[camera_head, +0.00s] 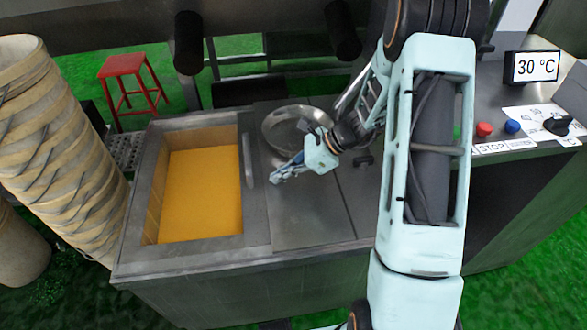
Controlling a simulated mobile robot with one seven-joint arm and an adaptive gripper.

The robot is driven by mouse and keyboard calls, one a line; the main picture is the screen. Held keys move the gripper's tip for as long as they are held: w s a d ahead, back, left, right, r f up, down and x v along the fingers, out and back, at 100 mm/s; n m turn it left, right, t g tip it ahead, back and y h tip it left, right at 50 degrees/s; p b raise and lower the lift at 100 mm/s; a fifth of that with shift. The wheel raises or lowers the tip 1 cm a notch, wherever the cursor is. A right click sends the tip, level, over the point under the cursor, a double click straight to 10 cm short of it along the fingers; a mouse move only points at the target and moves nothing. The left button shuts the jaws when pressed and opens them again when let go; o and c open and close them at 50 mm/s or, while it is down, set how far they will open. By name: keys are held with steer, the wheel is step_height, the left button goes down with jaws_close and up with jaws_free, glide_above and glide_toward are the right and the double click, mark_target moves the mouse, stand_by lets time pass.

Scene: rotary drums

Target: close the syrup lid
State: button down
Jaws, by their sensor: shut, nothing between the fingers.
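The syrup basin (247,258) is a rectangular metal tank set in the counter. Its left part is open and shows yellow-orange syrup (203,195) inside. The lid (305,220) appears to be the flat metal panel to the right of the opening. A vertical bar handle (248,163) stands near the opening's right edge. My gripper (276,179) is shut and empty, above the panel and a little right of the handle. It appears apart from the handle. My arm hides part of the counter on the right.
A round metal bowl (277,120) lies behind my gripper. A stack of baskets (55,160) stands left of the tank. A red stool (124,68) is behind. Red (484,129) and blue (512,127) buttons sit on the right counter, below a temperature display (532,67).

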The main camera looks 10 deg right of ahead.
mark_target(254, 182)
steer(key=shift+w+a, duration=0.25)
steer(key=shift+a, duration=0.8)
steer(key=shift+w+a, duration=0.2)
steer(key=shift+a, duration=0.8)
steer(key=a+b, duration=0.1)
steer(key=a, duration=2.9)
steer(key=shift+s+a, duration=0.15)
steer(key=shift+a, duration=0.25)
steer(key=shift+a+r, duration=0.1)
steer(key=shift+r, duration=0.05)
